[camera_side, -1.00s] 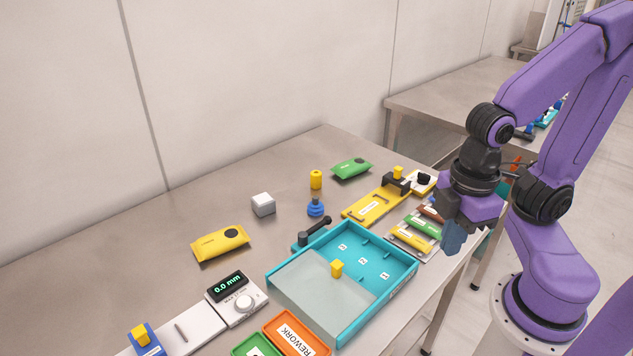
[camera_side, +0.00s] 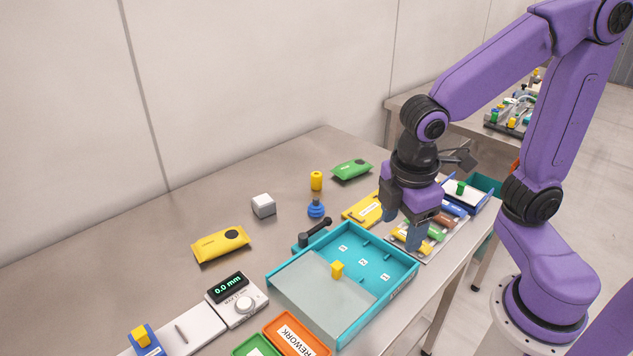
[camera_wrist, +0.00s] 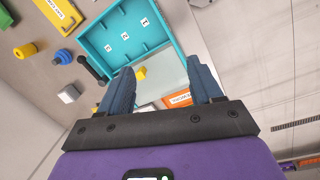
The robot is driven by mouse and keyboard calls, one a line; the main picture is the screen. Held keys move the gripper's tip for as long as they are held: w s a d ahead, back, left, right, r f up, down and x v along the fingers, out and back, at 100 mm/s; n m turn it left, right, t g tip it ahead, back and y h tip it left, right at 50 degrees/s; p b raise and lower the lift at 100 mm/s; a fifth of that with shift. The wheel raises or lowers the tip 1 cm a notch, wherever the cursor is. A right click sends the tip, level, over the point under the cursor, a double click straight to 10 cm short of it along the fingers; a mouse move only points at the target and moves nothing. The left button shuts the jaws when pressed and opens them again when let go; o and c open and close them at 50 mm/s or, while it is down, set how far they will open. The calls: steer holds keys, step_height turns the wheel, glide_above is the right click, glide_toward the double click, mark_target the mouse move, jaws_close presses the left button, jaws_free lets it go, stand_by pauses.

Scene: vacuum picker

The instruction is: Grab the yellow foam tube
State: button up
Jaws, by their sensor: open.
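The yellow foam tube (camera_side: 316,181) appears to be the small upright yellow cylinder towards the back of the table, behind a blue suction-cup-like piece (camera_side: 316,208). In the wrist view the tube (camera_wrist: 25,50) shows at the far left, outside the space between my fingers. My gripper (camera_side: 402,224) has its blue fingers apart with nothing between them. It hangs above the right part of the table, to the right of the tube and well apart from it. In the wrist view my gripper's fingers (camera_wrist: 160,70) point towards the teal tray.
A teal walled tray (camera_side: 392,300) with a small yellow block (camera_side: 337,269) is in front. A black-handled part (camera_side: 314,232) stands behind it. A grey cube (camera_side: 263,205), yellow packet (camera_side: 221,244) and green packet (camera_side: 352,169) lie around the tube. Bare table separates them.

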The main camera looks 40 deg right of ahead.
steer(key=w+a+f+n+h, duration=0.1)
steer(key=w+h, duration=0.1)
steer(key=w, duration=0.6)
steer(key=w+a+f+n+t+h, duration=0.1)
steer(key=w+a+h, duration=0.1)
steer(key=w, duration=0.7)
steer(key=w+a+f+n+h, duration=0.1)
steer(key=w+h, duration=0.1)
steer(key=w, duration=0.6)
steer(key=n+h, duration=0.2)
steer(key=h, duration=0.4)
glide_toward(315, 175)
steer(key=shift+g, duration=0.4)
steer(key=x, duration=0.4)
steer(key=w+x, duration=0.1)
steer(key=x, duration=0.1)
steer(key=shift+d+f, duration=0.15)
steer(key=shift+f, duration=0.05)
steer(key=shift+s+x, duration=0.2)
steer(key=shift+x, duration=2.85)
steer(key=shift+r, duration=0.2)
steer(key=c, duration=1.1)
